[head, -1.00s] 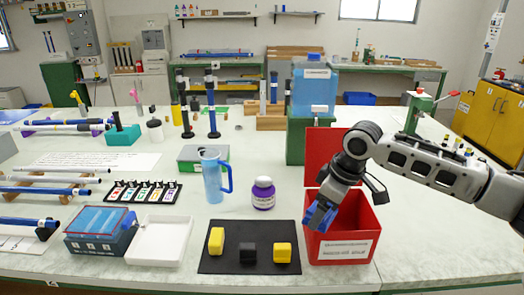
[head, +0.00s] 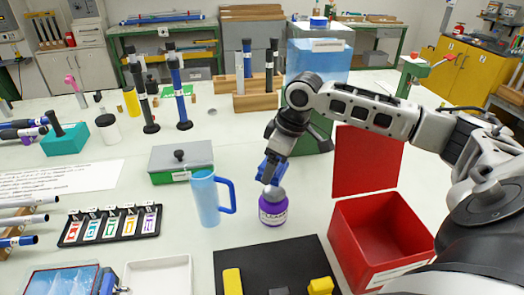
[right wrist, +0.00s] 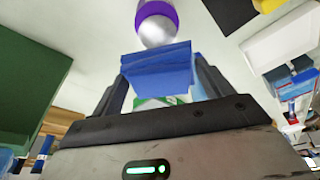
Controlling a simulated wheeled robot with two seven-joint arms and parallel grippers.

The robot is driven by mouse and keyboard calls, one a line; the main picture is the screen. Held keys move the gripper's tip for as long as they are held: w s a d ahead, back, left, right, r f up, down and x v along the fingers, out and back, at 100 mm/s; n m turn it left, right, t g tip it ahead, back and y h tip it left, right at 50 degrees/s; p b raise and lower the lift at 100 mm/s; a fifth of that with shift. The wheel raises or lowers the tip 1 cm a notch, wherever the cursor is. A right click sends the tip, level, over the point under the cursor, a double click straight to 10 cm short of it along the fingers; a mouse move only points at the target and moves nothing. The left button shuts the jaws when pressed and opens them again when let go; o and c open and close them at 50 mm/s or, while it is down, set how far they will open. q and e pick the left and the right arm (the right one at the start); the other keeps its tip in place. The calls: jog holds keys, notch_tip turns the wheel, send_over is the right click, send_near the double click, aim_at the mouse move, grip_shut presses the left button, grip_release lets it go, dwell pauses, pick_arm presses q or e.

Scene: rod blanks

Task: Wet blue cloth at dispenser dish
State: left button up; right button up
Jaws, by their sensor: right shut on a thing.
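My right gripper (head: 272,163) is shut on the blue cloth (head: 268,173), a small folded pad. The cloth is just above the dispenser (head: 272,210), a white bottle with a purple label and a grey domed top. In the head view the cloth's lower edge meets the top; I cannot tell whether they touch. In the right wrist view the cloth (right wrist: 158,70) sits between the fingers, with the dispenser's grey and purple end (right wrist: 157,24) just beyond it. A dish on the top is not clearly visible. My left gripper is out of view.
A blue mug (head: 206,198) stands close left of the dispenser. An open red bin (head: 372,240) with a raised lid is at right. A black mat (head: 250,270) with yellow and black blocks lies in front. A blue tank (head: 315,65) on a green stand is behind.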

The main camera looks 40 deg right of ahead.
aim_at(273, 193)
jog(key=shift+s+f, duration=0.2)
jog(key=shift+f, duration=2.7)
jog(key=shift+f, duration=0.85)
jog(key=shift+r, duration=3.55)
